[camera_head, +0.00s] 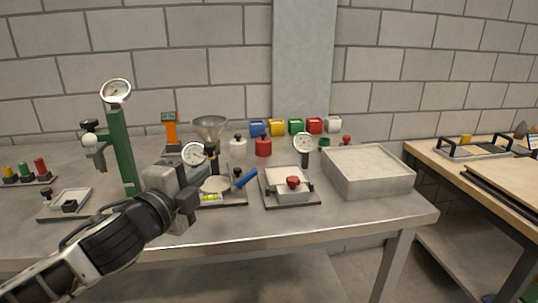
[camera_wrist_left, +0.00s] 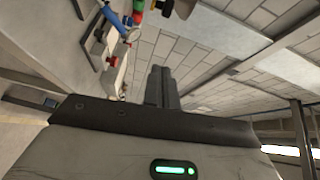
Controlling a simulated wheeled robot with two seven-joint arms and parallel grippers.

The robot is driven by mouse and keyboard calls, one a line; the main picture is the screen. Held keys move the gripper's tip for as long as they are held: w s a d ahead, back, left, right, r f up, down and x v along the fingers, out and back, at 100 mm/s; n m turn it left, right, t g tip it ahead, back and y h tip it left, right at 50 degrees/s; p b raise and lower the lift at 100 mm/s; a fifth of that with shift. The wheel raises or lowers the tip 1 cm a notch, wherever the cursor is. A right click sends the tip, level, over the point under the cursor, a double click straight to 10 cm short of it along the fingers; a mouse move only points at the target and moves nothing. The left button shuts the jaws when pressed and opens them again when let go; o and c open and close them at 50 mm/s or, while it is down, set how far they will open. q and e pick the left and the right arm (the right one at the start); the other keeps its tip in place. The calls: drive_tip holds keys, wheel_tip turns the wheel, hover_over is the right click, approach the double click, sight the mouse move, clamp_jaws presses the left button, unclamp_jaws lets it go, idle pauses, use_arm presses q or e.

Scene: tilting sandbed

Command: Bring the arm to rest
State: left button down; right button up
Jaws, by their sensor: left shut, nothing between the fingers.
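My left arm (camera_head: 100,245) comes in from the lower left in the head view. My left gripper (camera_head: 188,202) hangs in front of the middle-left of the workbench, above its front part, and hides some of what is behind it. In the left wrist view, the two fingers of this gripper (camera_wrist_left: 161,86) are together with nothing between them. My right gripper is in neither view.
On the metal workbench (camera_head: 390,216) stand a green dial stand (camera_head: 124,150), a funnel device (camera_head: 210,128), a red-knobbed fixture (camera_head: 292,193) and a pale sand tray (camera_head: 368,182). Coloured bins (camera_head: 295,126) line the back. Another table (camera_head: 470,180) stands right. The bench's front right is clear.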

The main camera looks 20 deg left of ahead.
use_arm(q)
drive_tip(key=s+d+f+n+g+h, duration=0.1)
drive_tip(key=s+d+f+n+g, duration=0.2)
drive_tip(key=f, duration=0.7)
drive_tip(key=s+d+f+n+g, duration=0.1)
drive_tip(key=s+d+f+n, duration=0.2)
drive_tip(key=f, duration=0.8)
drive_tip(key=s+d+f+n+g+h, duration=0.2)
drive_tip(key=s+d+f+n+g, duration=0.1)
drive_tip(key=s+d+f+n, duration=0.5)
wheel_tip(320, 180, down, 5)
drive_tip(key=shift+s+d+r, duration=0.2)
drive_tip(key=shift+s+d, duration=1.05)
